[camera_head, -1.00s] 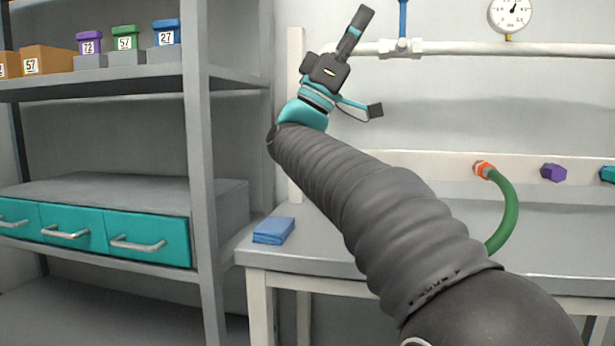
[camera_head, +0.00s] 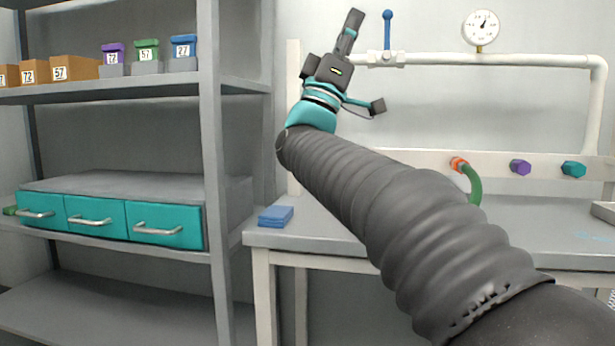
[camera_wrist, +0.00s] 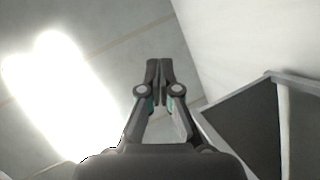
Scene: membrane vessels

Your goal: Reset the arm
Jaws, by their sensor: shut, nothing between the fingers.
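My arm reaches up and to the left across the head view, its dark ribbed sleeve crossing in front of the workbench. My gripper (camera_head: 351,22) points upward near the wall, left of the blue valve handle and above the bench. In the wrist view my gripper (camera_wrist: 159,68) has its two fingertips together, with nothing between them. Behind it are the ceiling and a bright lamp.
A shelf unit (camera_head: 212,170) with teal drawers (camera_head: 165,224) and small labelled boxes stands on the left. The bench (camera_head: 330,240) carries a blue folded cloth (camera_head: 276,216). A white pipe (camera_head: 500,55) with a blue valve handle (camera_head: 387,30) and a gauge (camera_head: 481,27) runs along the wall. A green hose (camera_head: 474,184) hangs partly behind my arm.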

